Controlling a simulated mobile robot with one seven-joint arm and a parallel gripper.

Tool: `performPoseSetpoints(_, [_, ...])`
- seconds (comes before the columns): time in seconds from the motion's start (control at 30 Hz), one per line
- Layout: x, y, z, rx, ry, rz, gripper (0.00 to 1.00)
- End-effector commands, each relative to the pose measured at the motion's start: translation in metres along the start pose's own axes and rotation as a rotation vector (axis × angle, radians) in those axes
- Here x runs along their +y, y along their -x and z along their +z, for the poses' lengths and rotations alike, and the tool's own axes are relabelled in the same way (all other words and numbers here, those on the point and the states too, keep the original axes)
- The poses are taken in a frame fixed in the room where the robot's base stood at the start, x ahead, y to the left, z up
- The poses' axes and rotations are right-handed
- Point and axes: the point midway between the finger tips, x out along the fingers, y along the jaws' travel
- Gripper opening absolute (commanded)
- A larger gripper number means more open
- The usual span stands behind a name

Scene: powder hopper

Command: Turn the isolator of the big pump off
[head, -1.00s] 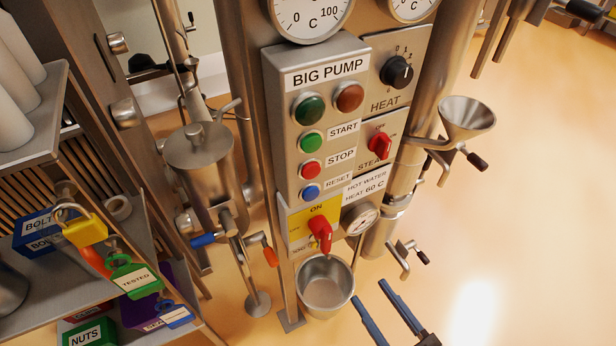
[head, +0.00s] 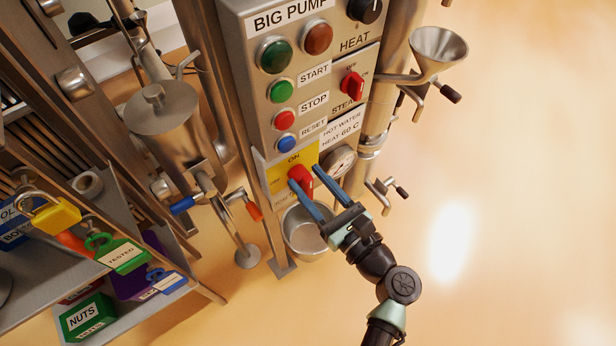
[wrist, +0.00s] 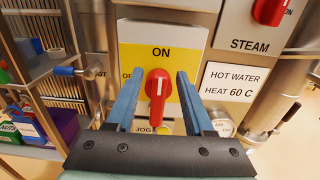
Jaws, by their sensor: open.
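The big pump's isolator is a red rotary handle (head: 301,180) on a yellow plate (head: 309,156) at the bottom of the BIG PUMP panel (head: 254,107). In the wrist view the red handle (wrist: 158,92) stands upright, its white pointer mark towards ON at the top. OFF is at the left, partly hidden by a finger, and JOG is below. My gripper (head: 304,176) is open, with one blue finger on each side of the handle. In the wrist view both fingers (wrist: 158,84) flank the handle with visible gaps; I cannot tell how far the tips are from the plate.
A red STEAM switch (head: 352,85) is at the upper right of the isolator. A blue-handled valve (head: 183,205) and an orange-handled valve (head: 254,211) stand to the left. Padlocks (head: 122,254) hang on the shelf at far left. Open floor lies right.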

Motion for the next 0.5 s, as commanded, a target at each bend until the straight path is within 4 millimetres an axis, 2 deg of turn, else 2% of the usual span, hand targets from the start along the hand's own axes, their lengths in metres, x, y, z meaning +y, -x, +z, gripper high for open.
performPoseSetpoints(0.13, [0.0003,-0.0084,0.0001,0.000,0.000,0.001,0.53])
performPoseSetpoints(0.4, [0.0004,-0.0093,0.0001,0.000,0.001,0.001,0.53])
performPoseSetpoints(0.5, [0.0003,-0.0092,0.0001,0.000,0.001,0.001,0.34])
